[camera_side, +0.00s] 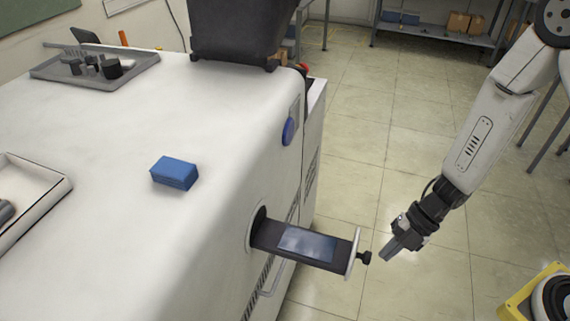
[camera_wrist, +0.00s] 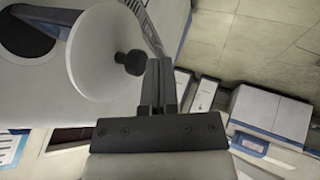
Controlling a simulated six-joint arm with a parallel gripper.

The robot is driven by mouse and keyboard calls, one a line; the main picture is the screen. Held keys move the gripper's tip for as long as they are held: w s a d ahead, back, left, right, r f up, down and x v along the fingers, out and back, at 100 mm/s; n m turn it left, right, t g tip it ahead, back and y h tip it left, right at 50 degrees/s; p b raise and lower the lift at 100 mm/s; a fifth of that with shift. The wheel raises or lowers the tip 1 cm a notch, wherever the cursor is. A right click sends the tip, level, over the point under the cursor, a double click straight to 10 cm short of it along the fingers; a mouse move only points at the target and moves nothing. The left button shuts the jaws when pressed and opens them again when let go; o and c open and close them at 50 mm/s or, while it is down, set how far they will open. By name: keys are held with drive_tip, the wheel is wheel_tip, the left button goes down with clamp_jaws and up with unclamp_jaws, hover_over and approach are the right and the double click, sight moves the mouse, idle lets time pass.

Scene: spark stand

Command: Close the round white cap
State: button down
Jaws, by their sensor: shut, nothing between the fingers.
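The round white cap (camera_side: 353,251) is the end plate of a dark drawer-like slide (camera_side: 318,246) that sticks out of a round opening in the white machine (camera_side: 215,210). A black knob (camera_side: 365,257) sits on the cap's outer face. In the wrist view the cap (camera_wrist: 93,62) is large at upper left, with its black knob (camera_wrist: 134,62) pointing right. My gripper (camera_side: 388,255) is shut and empty, just right of the knob in the side view. In the wrist view the fingers (camera_wrist: 159,72) are together, close beside the knob; I cannot tell whether they touch it.
A blue block (camera_side: 174,173) lies on the machine top, with a grey tray (camera_side: 95,68) of dark parts behind it and a white tray (camera_side: 30,200) at left. A handle (camera_side: 272,280) is below the opening. Open floor lies around my gripper.

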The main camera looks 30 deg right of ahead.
sight(298, 236)
drive_tip(key=shift+w+a, duration=0.4)
drive_tip(key=shift+a, duration=0.05)
drive_tip(key=w+a, duration=1.5)
idle(0.3)
drive_tip(key=shift+s+d, duration=0.5)
drive_tip(key=shift+d, duration=0.05)
drive_tip(key=shift+s+d+r, duration=0.15)
drive_tip(key=shift+s+d, duration=0.7)
drive_tip(key=shift+d, duration=0.25)
drive_tip(key=v, duration=0.9)
drive_tip(key=shift+r, duration=0.25)
